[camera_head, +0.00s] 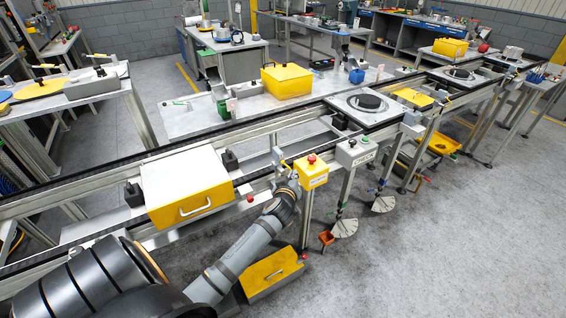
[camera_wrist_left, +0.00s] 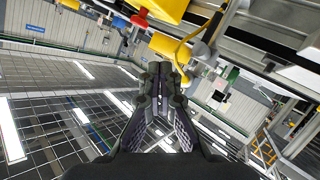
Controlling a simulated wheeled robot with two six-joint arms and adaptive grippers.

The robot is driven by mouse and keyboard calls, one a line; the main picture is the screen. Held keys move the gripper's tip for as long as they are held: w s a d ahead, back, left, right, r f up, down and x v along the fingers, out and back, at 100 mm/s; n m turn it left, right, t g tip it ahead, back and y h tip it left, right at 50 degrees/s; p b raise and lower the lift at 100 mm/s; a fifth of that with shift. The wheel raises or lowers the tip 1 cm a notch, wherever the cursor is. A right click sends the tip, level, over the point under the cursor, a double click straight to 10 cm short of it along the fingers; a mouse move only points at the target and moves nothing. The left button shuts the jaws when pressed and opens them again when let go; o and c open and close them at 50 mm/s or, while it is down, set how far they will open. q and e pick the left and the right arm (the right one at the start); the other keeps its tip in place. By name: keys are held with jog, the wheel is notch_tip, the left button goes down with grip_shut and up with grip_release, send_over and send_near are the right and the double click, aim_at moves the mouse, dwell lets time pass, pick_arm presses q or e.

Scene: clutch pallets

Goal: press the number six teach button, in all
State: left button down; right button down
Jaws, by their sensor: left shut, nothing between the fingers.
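A yellow button box (camera_head: 311,175) with a red mushroom button (camera_head: 311,158) on top stands on a post at the conveyor's front edge. A grey button box (camera_head: 356,152) with a green button stands on the post to its right. I cannot read a number six on either. My left gripper (camera_head: 287,172) is just left of the yellow box, its tips small and partly lost against the rail. In the left wrist view my fingers (camera_wrist_left: 160,78) are shut and empty. A red button (camera_wrist_left: 139,18) and yellow housing (camera_wrist_left: 162,8) show above them, apart from the tips. My right gripper is not in view.
A yellow-fronted case (camera_head: 190,185) with a handle sits on the conveyor to the left. A pallet with a black disc (camera_head: 368,103) sits farther right. A yellow box (camera_head: 268,276) is on the floor below. Open floor (camera_head: 450,250) lies at the right.

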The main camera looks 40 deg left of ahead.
pick_arm(q)
jog(key=shift+w+a, duration=0.25)
jog(key=shift+a, duration=0.35)
jog(key=shift+w+a, duration=0.25)
jog(key=shift+a, duration=0.35)
jog(key=shift+w+a, duration=0.25)
jog(key=shift+a, duration=0.35)
jog(key=shift+a, duration=0.1)
jog(key=shift+w+a, duration=0.15)
jog(key=shift+a, duration=0.15)
jog(key=shift+w+a+r+b, duration=0.1)
jog(key=shift+w+a+b, duration=0.1)
jog(key=shift+a+b, duration=0.15)
dwell(0.7)
dwell(0.3)
jog(key=shift+s+d, duration=0.35)
jog(key=shift+d, duration=0.45)
jog(key=shift+s+d, duration=0.35)
jog(key=shift+d, duration=0.4)
jog(key=shift+s+d, duration=0.3)
jog(key=shift+d, duration=0.5)
jog(key=shift+s+d, duration=0.35)
jog(key=shift+d, duration=0.4)
